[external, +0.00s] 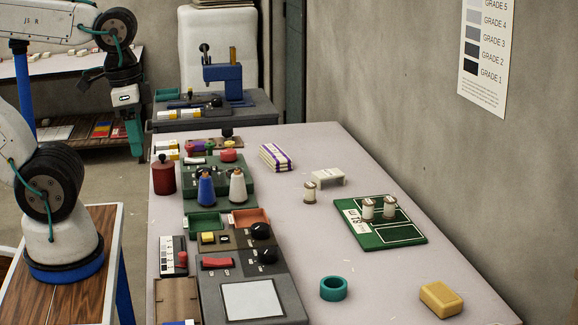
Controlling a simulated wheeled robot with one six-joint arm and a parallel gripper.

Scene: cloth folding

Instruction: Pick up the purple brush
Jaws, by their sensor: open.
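No object is clearly recognisable as a purple brush. A white block with purple stripes (276,157) lies on the pale table, right of the green machine; I cannot tell if it is a brush. A small purplish item (194,150) sits near the table's far left, too small to identify. My gripper (136,152) hangs at the upper left with its teal fingers pointing down, open and apart from these objects. It is left of the table's far end, and no held object shows.
A red canister (164,175), a green machine (205,172) with blue and white cones and control panels (262,258) crowd the table's left side. White spools stand on a green board (385,236). A teal ring (333,288) and yellow block (440,299) lie in front. The table's middle is mostly clear.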

